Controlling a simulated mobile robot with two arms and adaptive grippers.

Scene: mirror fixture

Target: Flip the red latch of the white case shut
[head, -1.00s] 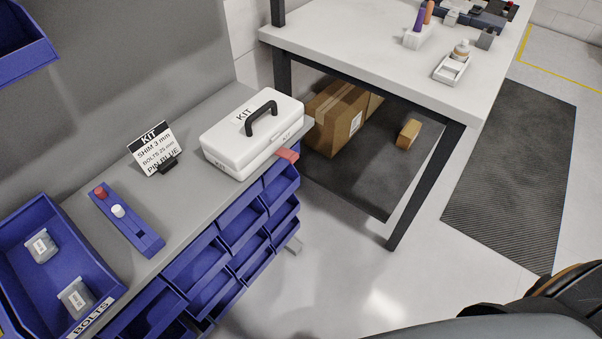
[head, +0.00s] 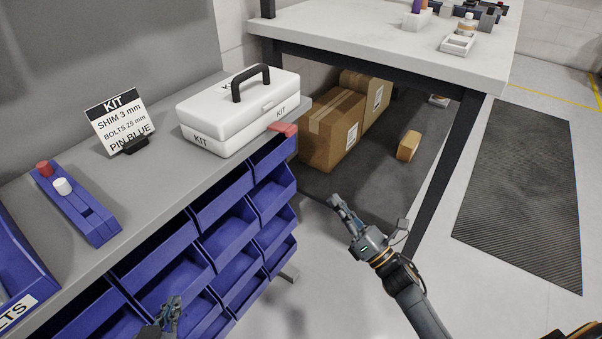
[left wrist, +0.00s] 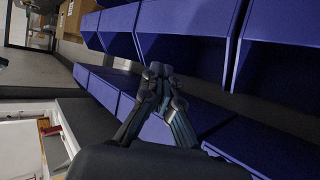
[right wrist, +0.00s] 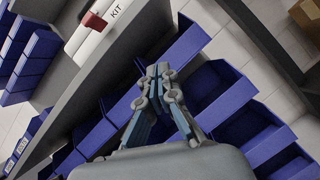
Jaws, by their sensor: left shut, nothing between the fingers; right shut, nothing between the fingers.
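The white case (head: 222,132) stands closed on the grey counter, with its black handle (head: 250,82) upright. Its red latch (head: 284,129) juts outward low at the case's right front, over the counter edge. In the right wrist view, the latch (right wrist: 95,21) shows against the case (right wrist: 112,30). My left gripper (head: 173,303) is shut and empty, low in front of the bins. Its fingertips show in the left wrist view (left wrist: 158,70).
Blue bins (head: 222,205) fill the counter front. A kit sign (head: 120,124) and a blue holder with red and white pegs (head: 80,208) stand left of the case. A white table (head: 390,38) with a dark leg stands right, with cardboard boxes (head: 330,130) beneath.

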